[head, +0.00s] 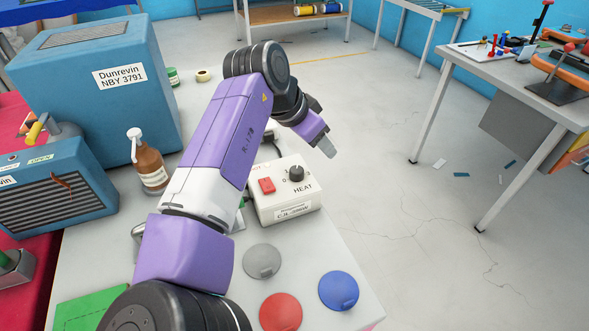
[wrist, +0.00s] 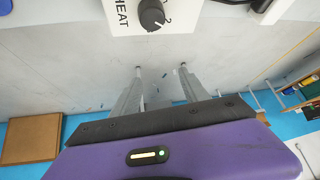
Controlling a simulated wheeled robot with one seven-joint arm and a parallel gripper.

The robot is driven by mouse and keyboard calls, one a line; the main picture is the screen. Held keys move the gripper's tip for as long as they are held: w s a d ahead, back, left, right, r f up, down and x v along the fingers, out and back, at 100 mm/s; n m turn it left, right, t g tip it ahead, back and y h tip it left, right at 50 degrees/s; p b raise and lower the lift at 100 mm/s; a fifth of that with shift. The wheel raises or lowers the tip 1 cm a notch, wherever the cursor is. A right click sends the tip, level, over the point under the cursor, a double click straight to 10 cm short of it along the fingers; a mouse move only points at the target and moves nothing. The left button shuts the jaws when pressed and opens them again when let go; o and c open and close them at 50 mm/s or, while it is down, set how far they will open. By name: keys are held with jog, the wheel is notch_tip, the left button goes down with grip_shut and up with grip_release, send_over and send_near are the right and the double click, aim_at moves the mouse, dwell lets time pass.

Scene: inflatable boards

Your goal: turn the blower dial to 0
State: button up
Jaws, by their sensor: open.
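A white control box (head: 270,210) marked HEAT stands on the light worktop, with a red switch (head: 267,185) and a round black dial (head: 296,173). A 0 is printed left of the dial in the head view. In the wrist view the dial (wrist: 152,16) is at the top edge, partly cut off, with a 2 beside it. Its exact setting is too small to tell. My gripper (head: 326,146) is beyond the box and to the right of the dial, apart from it. In the wrist view its two fingers (wrist: 160,68) are spread and empty.
Grey (head: 262,262), red (head: 281,312) and blue (head: 339,291) discs lie on the worktop in front of the box. A brown pump bottle (head: 148,160) and a large blue case (head: 95,90) stand left of my arm. Open floor lies right.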

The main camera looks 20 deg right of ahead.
aim_at(296, 170)
jog(key=s+a+r+g+y, duration=0.1)
jog(key=a+y, duration=0.1)
jog(key=a, duration=0.6)
jog(key=b+x, duration=0.7)
jog(key=shift+a+f+b, duration=0.15)
jog(key=shift+b, duration=0.15)
grip_shut()
